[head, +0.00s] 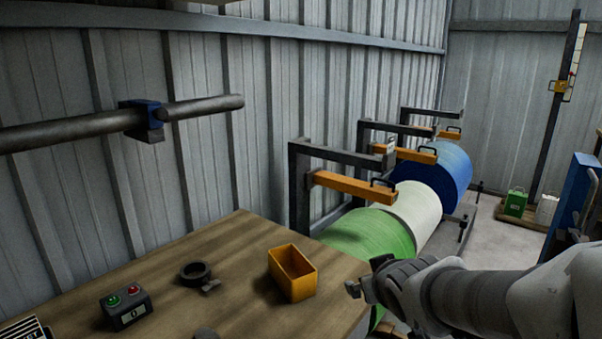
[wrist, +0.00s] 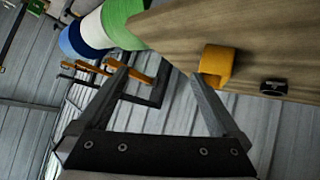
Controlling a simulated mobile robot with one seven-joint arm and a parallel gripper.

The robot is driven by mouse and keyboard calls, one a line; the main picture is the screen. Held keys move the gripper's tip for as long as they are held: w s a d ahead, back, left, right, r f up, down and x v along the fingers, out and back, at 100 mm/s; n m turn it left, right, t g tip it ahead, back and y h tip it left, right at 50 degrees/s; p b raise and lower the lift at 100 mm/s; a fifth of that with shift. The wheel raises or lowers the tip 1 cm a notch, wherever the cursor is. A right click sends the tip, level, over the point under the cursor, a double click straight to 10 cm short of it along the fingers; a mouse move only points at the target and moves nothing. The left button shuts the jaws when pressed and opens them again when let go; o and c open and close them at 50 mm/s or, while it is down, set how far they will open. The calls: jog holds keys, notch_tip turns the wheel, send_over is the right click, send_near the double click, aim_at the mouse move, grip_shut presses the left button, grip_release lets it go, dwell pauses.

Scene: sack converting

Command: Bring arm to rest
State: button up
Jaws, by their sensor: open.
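My gripper (head: 358,288) is at the right edge of the wooden table, just right of the yellow bin, in the head view. In the wrist view my gripper (wrist: 160,85) has its two fingers spread wide with nothing between them. My arm reaches in from the lower right of the head view. The yellow bin (head: 292,273) stands upright on the table and looks empty; it also shows in the wrist view (wrist: 216,62). The gripper is apart from it.
The table (head: 215,255) also bears a dark ring clamp (head: 197,272) and a button box (head: 126,306). Green (head: 365,235), white (head: 417,212) and blue (head: 440,170) rolls lie behind my gripper, beside orange-armed stands (head: 355,188). A dark pipe (head: 70,131) runs along the wall.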

jog(key=s+r+m+g+p, duration=0.1)
jog(key=s+r+m+g, duration=0.1)
jog(key=s, duration=0.8)
jog(key=s+r+m+g, duration=0.1)
jog(key=s+r+g, duration=0.15)
jog(key=s, duration=0.65)
notch_tip(320, 180, up, 18)
jog(key=p, duration=1.8)
jog(key=shift+w+d+f, duration=0.15)
jog(key=shift+w+d, duration=0.05)
jog(key=shift+d, duration=0.15)
